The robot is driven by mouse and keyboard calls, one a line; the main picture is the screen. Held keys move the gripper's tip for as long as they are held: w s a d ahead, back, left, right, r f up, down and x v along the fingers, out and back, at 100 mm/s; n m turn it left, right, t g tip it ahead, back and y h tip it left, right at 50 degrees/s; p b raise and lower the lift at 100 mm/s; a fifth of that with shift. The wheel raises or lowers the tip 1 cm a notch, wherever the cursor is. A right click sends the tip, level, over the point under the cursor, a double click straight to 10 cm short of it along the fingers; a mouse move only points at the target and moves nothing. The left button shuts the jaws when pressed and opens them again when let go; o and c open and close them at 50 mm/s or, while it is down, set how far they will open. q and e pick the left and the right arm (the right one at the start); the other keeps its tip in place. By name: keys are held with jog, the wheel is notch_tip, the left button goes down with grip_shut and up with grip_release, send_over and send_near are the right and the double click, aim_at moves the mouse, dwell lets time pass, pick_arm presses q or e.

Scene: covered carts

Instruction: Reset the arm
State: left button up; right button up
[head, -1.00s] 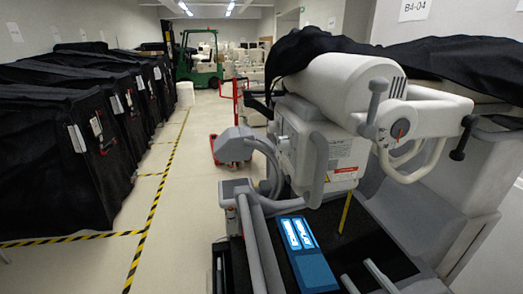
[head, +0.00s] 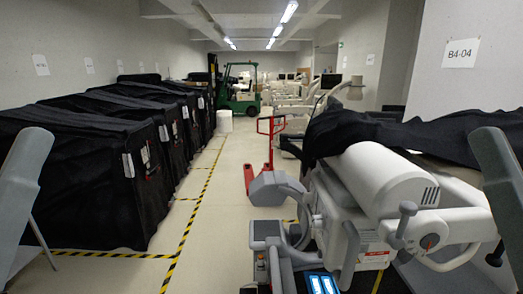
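Two grey pieces, probably parts of my own arms, stand at the left and right edges of the head view. No fingertips show, so neither gripper can be made out. A white wheeled machine (head: 385,185) with a grey handle fills the lower right. A black cover (head: 400,137) is draped over its top and back. Its lower part is cut off by the bottom edge, where a lit blue screen (head: 322,284) partly shows.
Black covered carts (head: 80,180) stand in a row along the left. Yellow-black floor tape (head: 185,235) runs beside them. A red pallet jack (head: 268,150) and a green forklift (head: 240,90) stand farther back. The aisle floor (head: 222,185) between is largely clear.

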pick_arm(q)
notch_tip(320, 180, up, 17)
jog(key=p, duration=1.3)
pick_arm(e)
notch_tip(320, 180, up, 17)
